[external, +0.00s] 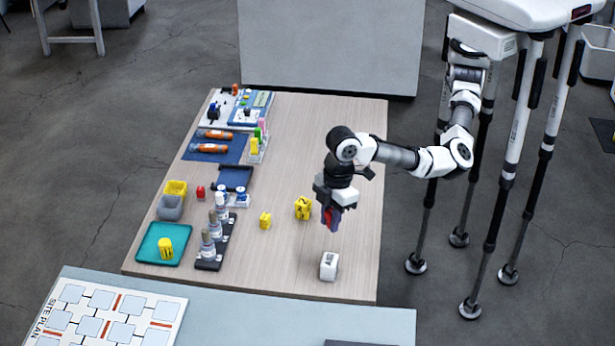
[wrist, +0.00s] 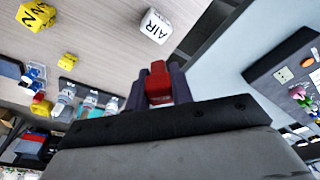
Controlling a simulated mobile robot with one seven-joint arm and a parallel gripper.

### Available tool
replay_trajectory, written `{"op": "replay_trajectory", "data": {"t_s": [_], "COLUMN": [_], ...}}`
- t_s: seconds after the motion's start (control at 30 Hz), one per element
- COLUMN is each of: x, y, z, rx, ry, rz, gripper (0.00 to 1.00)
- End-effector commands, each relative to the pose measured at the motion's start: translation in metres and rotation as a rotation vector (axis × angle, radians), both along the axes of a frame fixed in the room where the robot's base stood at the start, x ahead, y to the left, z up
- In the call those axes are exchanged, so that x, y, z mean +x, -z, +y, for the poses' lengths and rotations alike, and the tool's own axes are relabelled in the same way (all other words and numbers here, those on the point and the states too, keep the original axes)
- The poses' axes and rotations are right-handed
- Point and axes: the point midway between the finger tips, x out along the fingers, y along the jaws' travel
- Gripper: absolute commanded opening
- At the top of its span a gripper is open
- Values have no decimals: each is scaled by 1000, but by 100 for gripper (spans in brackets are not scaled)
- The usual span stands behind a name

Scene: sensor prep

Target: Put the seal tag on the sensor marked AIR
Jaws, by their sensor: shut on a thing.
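The white block marked AIR (wrist: 156,25) lies on the wooden table; in the external view this white block (external: 329,266) is near the table's front right. My gripper (external: 331,222) is shut on a small red piece, likely the seal tag; it shows between the fingers in the wrist view (wrist: 158,90). My gripper hangs above the table, behind the white block and apart from it. A yellow block (external: 303,208) with dark letters, partly legible in the wrist view (wrist: 37,15), sits left of my gripper. A smaller yellow block (external: 265,220) lies further left.
A dark rack with bottles (external: 212,247), a teal tray (external: 150,250) with a yellow piece, yellow and grey bins (external: 170,207) and a small red object (external: 200,192) stand at the left. A site plan board (external: 70,325) lies in front.

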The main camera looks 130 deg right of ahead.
Motion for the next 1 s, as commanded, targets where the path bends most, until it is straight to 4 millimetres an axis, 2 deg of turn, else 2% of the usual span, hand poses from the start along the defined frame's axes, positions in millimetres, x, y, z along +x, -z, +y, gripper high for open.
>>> {"op": "replay_trajectory", "data": {"t_s": [0.1, 0.2, 0.47, 0.63, 0.77, 1.0], "x": [-1, -1, -1, -1, 0, 0], "y": [30, 50, 77, 102, 112, 113], "z": [0, 0, 0, 0, 0, -1], "rx": [-1, 0, 0, 0, -1, -1], "ry": [0, -1, 1, 0, 1, 1], "rz": [3, 3, 3, 2, 0, 0], "gripper": [2, 2, 2, 2, 2, 2]}}
